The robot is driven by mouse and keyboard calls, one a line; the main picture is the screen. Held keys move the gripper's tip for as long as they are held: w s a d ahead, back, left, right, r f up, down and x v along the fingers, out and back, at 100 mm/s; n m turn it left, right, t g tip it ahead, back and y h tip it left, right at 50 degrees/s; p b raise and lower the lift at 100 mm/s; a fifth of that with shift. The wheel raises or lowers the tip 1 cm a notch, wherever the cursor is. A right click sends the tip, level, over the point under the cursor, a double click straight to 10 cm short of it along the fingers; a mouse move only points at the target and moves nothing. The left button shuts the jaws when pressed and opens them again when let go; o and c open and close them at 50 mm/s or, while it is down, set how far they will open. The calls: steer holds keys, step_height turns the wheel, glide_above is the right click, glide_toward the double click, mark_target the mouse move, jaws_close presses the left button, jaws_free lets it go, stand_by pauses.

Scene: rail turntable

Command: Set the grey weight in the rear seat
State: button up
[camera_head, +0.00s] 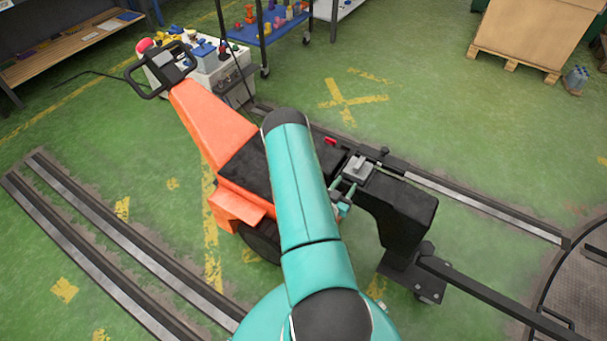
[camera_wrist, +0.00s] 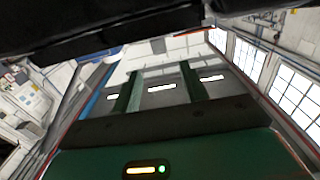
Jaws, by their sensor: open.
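A grey block with a dark top, which looks like the grey weight (camera_head: 357,170), sits on the black raised body at the right of the orange machine in the head view. My gripper (camera_head: 344,193) is beside its left lower side, partly hidden by my teal arm; I cannot tell whether they touch. In the wrist view my gripper (camera_wrist: 160,88) shows two green fingers spread apart, with no weight visible between them. I cannot pick out the rear seat for certain; my arm covers part of the black deck (camera_head: 248,168).
The orange machine (camera_head: 212,125) has a black handle (camera_head: 163,72). A black coupling bar (camera_head: 480,290) runs toward the turntable (camera_head: 582,290). Rails (camera_head: 110,255) cross the floor at left. A pallet box (camera_head: 520,35) stands at back right. Green floor is open behind.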

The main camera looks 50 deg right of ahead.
steer(key=w+a+r+n+t+y, duration=0.1)
steer(key=w+a+r+t+y, duration=0.15)
steer(key=w+r, duration=0.6)
steer(key=w+a+r+n+t+y, duration=0.15)
steer(key=w+a+r+y, duration=0.35)
steer(key=w, duration=0.7)
steer(key=w+a+r+n+t+y, duration=0.1)
steer(key=w+a+r+n+y, duration=0.15)
steer(key=a+r, duration=0.5)
steer(key=w+a+r+n+t+y, duration=0.1)
steer(key=w+a+r+y, duration=0.15)
steer(key=a+r, duration=0.5)
steer(key=s+a+r+n+y, duration=0.2)
steer(key=s+a+r+n, duration=0.1)
steer(key=a+r, duration=0.35)
steer(key=s+a+r+n+y, duration=0.25)
steer(key=a+r, duration=0.25)
steer(key=a, duration=0.3)
steer(key=s+a+r+n+g, duration=0.1)
steer(key=s+a, duration=0.3)
steer(key=s, duration=0.5)
steer(key=s+a+r+n+g, duration=0.2)
steer(key=s+a+r+n, duration=0.1)
steer(key=s, duration=0.7)
steer(key=shift+a+r+n+y, duration=0.35)
steer(key=shift+a+r+y, duration=0.1)
steer(key=shift+a, duration=0.5)
